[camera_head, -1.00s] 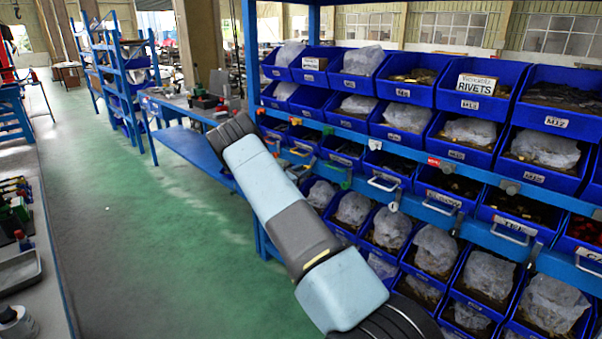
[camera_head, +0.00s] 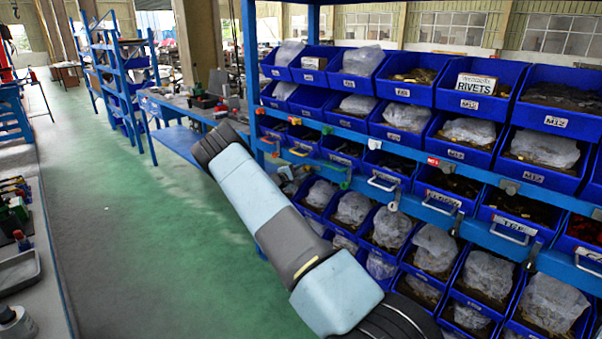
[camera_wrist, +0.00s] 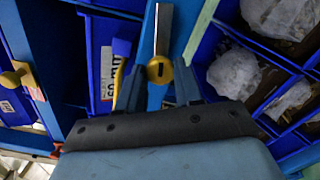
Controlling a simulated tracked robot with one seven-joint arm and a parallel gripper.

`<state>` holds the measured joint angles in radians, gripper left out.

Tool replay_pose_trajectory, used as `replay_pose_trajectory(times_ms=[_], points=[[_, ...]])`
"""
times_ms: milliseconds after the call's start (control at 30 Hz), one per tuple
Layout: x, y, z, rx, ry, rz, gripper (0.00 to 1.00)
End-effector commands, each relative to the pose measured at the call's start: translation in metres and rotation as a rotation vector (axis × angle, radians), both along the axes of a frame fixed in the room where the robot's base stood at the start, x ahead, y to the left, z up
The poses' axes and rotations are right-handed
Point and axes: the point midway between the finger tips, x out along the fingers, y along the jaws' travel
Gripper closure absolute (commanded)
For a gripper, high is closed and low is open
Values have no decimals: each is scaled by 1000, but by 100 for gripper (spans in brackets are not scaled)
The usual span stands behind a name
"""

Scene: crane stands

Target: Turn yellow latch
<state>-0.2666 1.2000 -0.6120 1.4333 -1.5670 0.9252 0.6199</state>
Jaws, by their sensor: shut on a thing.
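The yellow latch (camera_wrist: 159,70) is at the middle of the wrist view, with a dark slot in its round face. A grey metal strip runs up from it on a blue upright. My gripper (camera_wrist: 158,82) reaches up from the bottom, its dark fingers on either side of the latch and shut on it. The exact finger contact is hard to see.
A blue rack of blue bins (camera_head: 408,90) fills the right side, with handles and small coloured latches along its rails. Another yellow piece (camera_wrist: 17,75) shows at the left of the wrist view. A workbench (camera_head: 190,110) stands behind. The green floor at left is clear.

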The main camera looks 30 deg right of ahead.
Motion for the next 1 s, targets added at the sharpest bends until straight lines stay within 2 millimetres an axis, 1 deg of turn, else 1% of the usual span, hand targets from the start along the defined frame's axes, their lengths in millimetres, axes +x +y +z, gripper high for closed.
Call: replay_pose_trajectory(times_ms=[33, 200, 400, 933, 967, 1000], points=[[-4, -5, -2, 8, -26, -8, 96], [-4, -5, -2, 41, -111, -10, 96], [-5, -6, -3, 63, -168, -10, 96], [-6, -6, -6, 72, -188, -13, 95], [-6, -6, -6, 72, -188, -13, 64], [-6, -6, -6, 72, -187, -13, 60]])
